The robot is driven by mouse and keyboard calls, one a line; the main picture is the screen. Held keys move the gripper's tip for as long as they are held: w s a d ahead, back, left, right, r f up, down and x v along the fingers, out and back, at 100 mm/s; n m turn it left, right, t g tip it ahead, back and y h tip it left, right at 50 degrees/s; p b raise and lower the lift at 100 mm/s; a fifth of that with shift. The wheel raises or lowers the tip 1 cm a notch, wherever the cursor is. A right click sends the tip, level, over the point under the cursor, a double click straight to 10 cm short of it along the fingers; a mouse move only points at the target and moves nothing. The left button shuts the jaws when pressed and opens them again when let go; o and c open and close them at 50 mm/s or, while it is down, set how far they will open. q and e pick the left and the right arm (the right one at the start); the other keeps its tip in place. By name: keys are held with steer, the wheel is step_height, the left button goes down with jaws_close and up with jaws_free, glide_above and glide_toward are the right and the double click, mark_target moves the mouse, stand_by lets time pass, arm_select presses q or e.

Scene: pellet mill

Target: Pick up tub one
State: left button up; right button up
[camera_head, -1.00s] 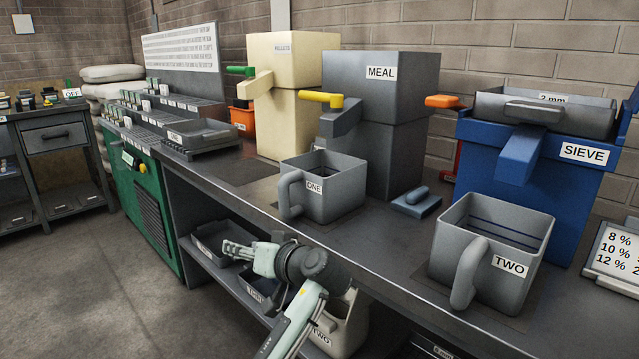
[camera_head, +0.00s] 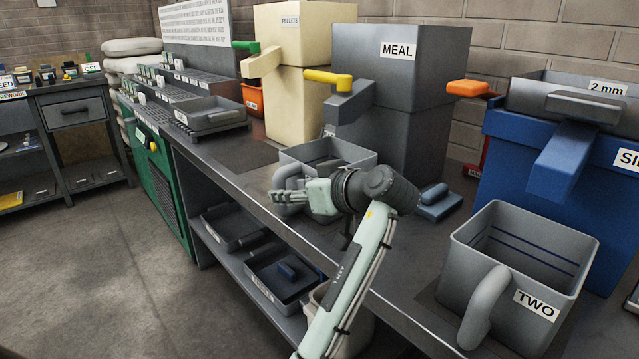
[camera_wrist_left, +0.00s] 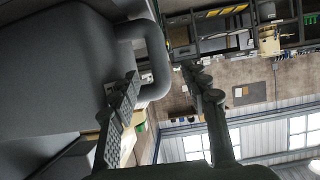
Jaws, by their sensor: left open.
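Tub one (camera_head: 350,153) is a grey open box with a rounded side handle (camera_head: 290,178). It stands upright on the bench in front of the grey MEAL machine. My left gripper (camera_head: 275,198) is open and empty, with its fingers just below and in front of the handle; my wrist hides the tub's front and label. In the left wrist view, the tub's grey wall (camera_wrist_left: 60,80) fills the left side, and its handle (camera_wrist_left: 157,60) curves close by my left gripper's fingertips (camera_wrist_left: 158,82). I cannot tell whether a finger touches it. My right gripper is not in view.
Tub TWO (camera_head: 500,270) stands on the bench at the right, below the blue sieve (camera_head: 565,165). A small blue-grey block (camera_head: 434,200) lies right of tub one. Trays (camera_head: 285,275) sit on the shelf below.

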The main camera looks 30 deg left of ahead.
mark_target(279, 189)
arm_select(q)
steer(key=x, duration=0.4)
steer(key=shift+w+a, duration=0.1)
steer(key=shift+a, duration=0.15)
steer(key=shift+w+a+f, duration=0.2)
steer(key=shift+a+f, duration=0.1)
steer(key=shift+a, duration=0.15)
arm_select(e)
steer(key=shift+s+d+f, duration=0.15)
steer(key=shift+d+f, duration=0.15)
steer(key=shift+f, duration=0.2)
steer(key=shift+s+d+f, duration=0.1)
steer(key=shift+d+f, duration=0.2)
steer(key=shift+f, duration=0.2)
arm_select(q)
steer(key=shift+c, duration=0.5)
jaws_close()
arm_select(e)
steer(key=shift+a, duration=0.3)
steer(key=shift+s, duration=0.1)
arm_select(q)
steer(key=shift+r, duration=0.1)
